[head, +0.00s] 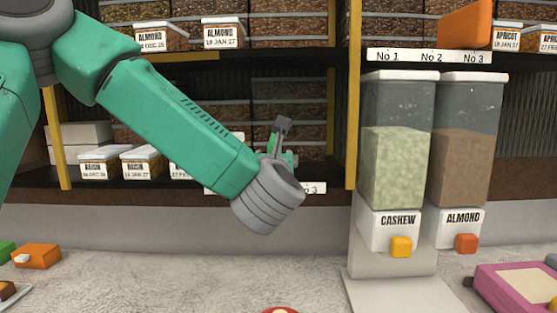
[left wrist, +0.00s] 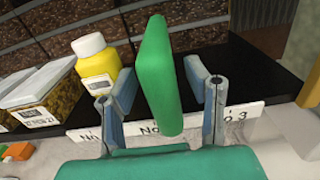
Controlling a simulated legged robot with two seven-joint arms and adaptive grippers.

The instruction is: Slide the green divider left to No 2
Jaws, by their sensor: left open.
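The green divider (left wrist: 160,75) stands upright on the dark lower shelf in the left wrist view. My left gripper (left wrist: 158,88) is open, with one finger on each side of it; gaps show on both sides. The divider's lower end is in front of the label strip (left wrist: 140,128) and hides the number after the middle "No"; "3" shows to its right. In the head view my left gripper (head: 283,142) is at the lower shelf, mostly behind my forearm, and I cannot clearly tell the divider there. My right gripper is not in view.
A yellow bottle (left wrist: 97,62) and labelled boxes (left wrist: 42,92) stand left of the divider. An orange divider (head: 465,24) is on the upper shelf. Cashew (head: 396,165) and almond (head: 460,165) dispensers stand to the right. The shelf right of the gripper looks clear.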

